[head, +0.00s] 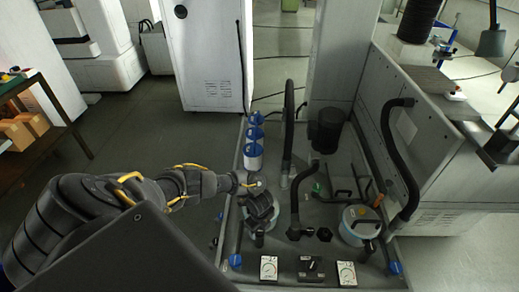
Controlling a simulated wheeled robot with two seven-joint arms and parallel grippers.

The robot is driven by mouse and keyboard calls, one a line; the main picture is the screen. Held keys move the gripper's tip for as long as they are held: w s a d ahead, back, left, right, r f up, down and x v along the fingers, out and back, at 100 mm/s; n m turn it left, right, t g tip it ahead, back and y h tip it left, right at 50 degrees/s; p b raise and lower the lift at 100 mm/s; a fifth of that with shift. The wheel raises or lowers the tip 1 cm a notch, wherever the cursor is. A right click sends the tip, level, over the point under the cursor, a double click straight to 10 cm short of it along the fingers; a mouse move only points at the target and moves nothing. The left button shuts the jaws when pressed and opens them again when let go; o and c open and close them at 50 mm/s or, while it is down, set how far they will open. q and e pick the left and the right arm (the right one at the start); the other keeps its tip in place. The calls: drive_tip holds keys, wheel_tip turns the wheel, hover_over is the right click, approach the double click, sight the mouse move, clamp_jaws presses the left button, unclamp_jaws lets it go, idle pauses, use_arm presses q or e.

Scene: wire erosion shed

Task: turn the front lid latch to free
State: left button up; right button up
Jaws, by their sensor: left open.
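My left arm comes in from the left, and its dark gripper (262,220) is over a pale round canister lid (250,232) on the left of the machine deck. The gripper is open, and its fingers cover most of that lid. I cannot tell whether they touch it. A second round lid (352,232), pale with a blue edge and dark bars across it, is on the right of the deck. The front lid latch cannot be clearly made out on either lid. My right gripper is not in view.
Black hoses (296,200) rise from the deck behind the gripper. Two white dial gauges (268,268) (347,273) flank a dark switch box (311,268) at the front edge. Blue-and-white filter cups (254,150) stand behind. A grey cabinet (425,140) borders the right.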

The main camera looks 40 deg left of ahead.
use_arm(q)
wheel_tip(320, 180, up, 10)
drive_tip(key=shift+r, duration=0.15)
idle(0.7)
